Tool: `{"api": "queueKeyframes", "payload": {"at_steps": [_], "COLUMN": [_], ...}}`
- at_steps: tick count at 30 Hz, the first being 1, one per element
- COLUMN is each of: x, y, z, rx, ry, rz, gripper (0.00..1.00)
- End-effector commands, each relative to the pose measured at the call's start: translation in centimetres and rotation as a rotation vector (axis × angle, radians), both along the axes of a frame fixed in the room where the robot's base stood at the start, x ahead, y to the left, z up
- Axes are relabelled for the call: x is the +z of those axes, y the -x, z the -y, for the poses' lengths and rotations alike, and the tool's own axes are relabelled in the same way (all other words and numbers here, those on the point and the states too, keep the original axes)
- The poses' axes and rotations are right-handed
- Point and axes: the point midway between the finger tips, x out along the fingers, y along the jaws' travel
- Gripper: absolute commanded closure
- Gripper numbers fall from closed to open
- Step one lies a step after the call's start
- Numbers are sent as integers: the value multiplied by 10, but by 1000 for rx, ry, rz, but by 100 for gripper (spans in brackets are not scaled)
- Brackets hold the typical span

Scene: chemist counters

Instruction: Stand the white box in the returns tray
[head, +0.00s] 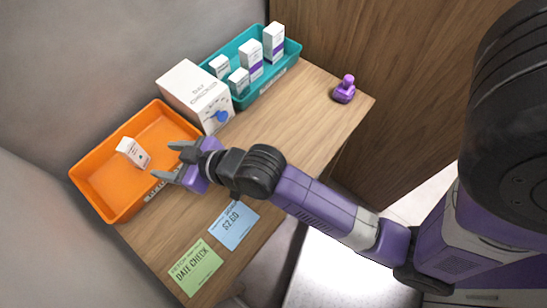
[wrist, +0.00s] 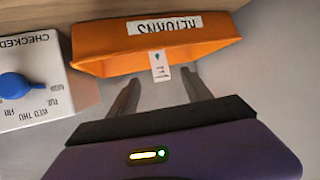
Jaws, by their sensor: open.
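A small white box (head: 131,154) with a printed face is in the orange returns tray (head: 110,205), near its middle. The returns label on the tray front (wrist: 163,25) appears upside down there.
A white day-checked dispenser with a blue dial (head: 187,80) stands right of the orange tray. A teal tray (head: 292,52) behind holds several white boxes. A purple stamp-like object (head: 344,89) stands at right. Green (head: 196,267) and blue (head: 233,225) cards lie in front.

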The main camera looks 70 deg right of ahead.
Motion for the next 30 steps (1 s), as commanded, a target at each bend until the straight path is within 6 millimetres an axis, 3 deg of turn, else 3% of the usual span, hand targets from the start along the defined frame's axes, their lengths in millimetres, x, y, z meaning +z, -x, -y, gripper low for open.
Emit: {"api": "queueKeyframes", "payload": {"at_steps": [1, 3, 9, 18, 24, 30], "x": [-11, -17, -19, 16, 44, 54], "y": [23, 51, 130, 237, 276, 286], "z": [-2, -3, -3, -1, -1, -1], "rx": [-9, -23, -53, -57, -44, -37], "ry": [-6, -7, -9, 6, 12, 11], "rz": [-5, 8, 47, 108, 142, 155], "gripper": [42, 42, 42, 42, 42, 42]}}
